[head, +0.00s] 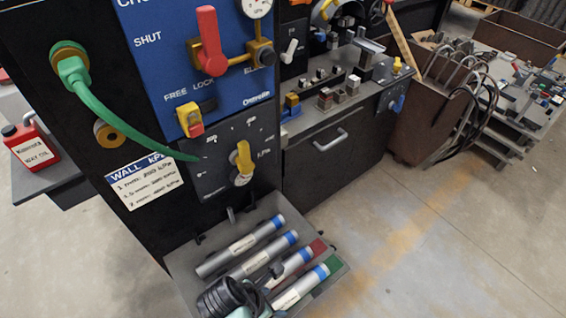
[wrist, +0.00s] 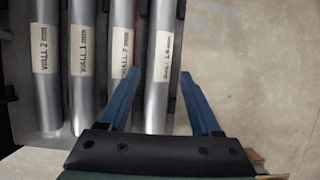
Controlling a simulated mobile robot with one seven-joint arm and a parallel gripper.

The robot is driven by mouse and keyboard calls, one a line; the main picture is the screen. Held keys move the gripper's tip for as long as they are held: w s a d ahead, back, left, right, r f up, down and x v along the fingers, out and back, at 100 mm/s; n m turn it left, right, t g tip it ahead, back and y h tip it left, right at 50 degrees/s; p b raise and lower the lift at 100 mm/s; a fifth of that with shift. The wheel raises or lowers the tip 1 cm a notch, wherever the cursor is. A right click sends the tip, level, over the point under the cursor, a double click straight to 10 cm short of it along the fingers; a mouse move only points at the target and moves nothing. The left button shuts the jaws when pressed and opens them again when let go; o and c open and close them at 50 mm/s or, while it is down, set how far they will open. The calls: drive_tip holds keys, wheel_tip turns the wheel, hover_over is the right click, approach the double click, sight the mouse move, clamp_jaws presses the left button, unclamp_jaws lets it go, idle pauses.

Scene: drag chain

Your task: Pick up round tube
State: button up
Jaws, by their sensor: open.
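Several silver round tubes with blue bands near one end lie side by side in a grey tray (head: 183,286) in the head view. They are the back tube (head: 225,258), a second (head: 258,262), a third and the front tube (head: 296,291). In the wrist view they run up the picture with white labels, "WALL 2 mm" at left, "WALL 1 mm" beside it. My gripper (wrist: 159,76) is open, with blue fingers, one on each side of the rightmost tube (wrist: 157,85) in the picture. I cannot tell how far above it they are. My gripper partly hides the tubes' near ends.
A dark machine with a blue panel (head: 160,50) stands behind the tray, with a green hose (head: 115,120) hanging in front. A grey bench (head: 310,115) with small parts stands behind, and brown bins (head: 415,130) farther right. Concrete floor (head: 450,250) at right is clear.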

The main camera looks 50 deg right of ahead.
sight(282, 301)
drive_tip(key=shift+d+b+x, duration=0.15)
drive_tip(key=shift+b+x, duration=0.2)
drive_tip(key=shift+x, duration=1.2)
drive_tip(key=shift+d+b+x, duration=0.1)
drive_tip(key=shift+b+x, duration=0.25)
drive_tip(key=shift+x, duration=1.25)
drive_tip(key=shift+r, duration=0.15)
drive_tip(key=shift+c, duration=0.3)
clamp_jaws()
